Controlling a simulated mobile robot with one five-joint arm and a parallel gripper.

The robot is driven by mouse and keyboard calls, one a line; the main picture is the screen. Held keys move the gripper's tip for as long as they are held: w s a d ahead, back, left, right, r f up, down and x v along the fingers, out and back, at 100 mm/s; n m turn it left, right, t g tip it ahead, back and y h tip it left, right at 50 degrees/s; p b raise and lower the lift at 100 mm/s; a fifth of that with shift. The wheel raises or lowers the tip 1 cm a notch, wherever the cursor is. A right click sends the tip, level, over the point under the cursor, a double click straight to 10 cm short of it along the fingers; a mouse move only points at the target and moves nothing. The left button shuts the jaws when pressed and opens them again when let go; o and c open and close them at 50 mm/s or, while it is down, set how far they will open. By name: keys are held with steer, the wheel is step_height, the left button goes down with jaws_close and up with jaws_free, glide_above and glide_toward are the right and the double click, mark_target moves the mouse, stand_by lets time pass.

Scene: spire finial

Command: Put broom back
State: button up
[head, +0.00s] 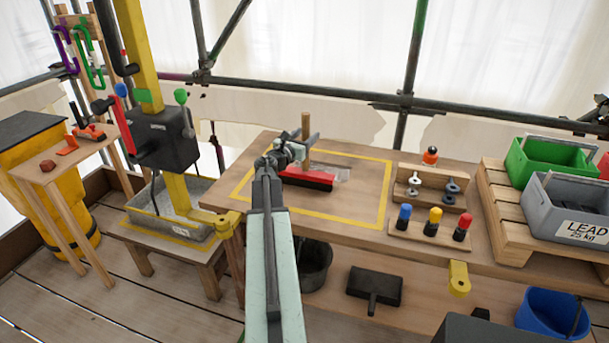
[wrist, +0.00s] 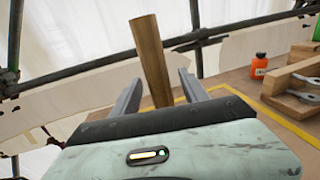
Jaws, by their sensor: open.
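The broom (head: 308,180) has a red head with dark bristles and a short wooden handle. It stands on the wooden table inside a yellow outline, handle upright. My gripper (head: 300,147) reaches out over the table at the handle. In the wrist view, the wooden handle (wrist: 150,55) rises between the two open fingers of my gripper (wrist: 157,88), with a gap visible at the right finger. The broom head is hidden in the wrist view, behind the gripper body.
A wooden rack (head: 432,187) with shackles and several coloured bottles stands to the right on the table. Green (head: 552,160) and grey (head: 570,205) crates sit on a pallet farther right. A winch post (head: 165,150) stands left. A grey tray (head: 142,207) lies under it.

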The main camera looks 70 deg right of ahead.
steer(key=shift+a, duration=0.1)
jaws_close()
stand_by(1.2)
